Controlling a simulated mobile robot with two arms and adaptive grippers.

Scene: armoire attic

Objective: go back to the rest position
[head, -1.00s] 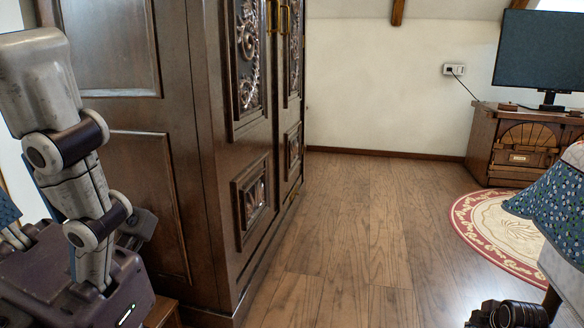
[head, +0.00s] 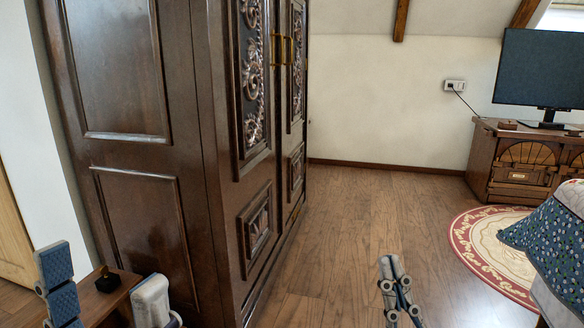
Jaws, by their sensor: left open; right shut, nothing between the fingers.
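My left gripper (head: 104,290) is at the lower left of the head view. One finger with blue pads stands on its left side and a pale finger part on its right, with a wide gap between them. It is open and I see nothing held. My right gripper (head: 394,285) comes up from the bottom edge, right of centre, over the wooden floor. Its fingers are together, shut and empty. The rest of both arms is mostly out of frame.
A dark carved armoire (head: 190,170) stands close at left. A small wooden table (head: 122,283) with a black item is beside it. A TV cabinet (head: 490,160) is at the back right, with a round rug (head: 475,235) and a floral-covered bed (head: 550,240) nearer. The middle floor is clear.

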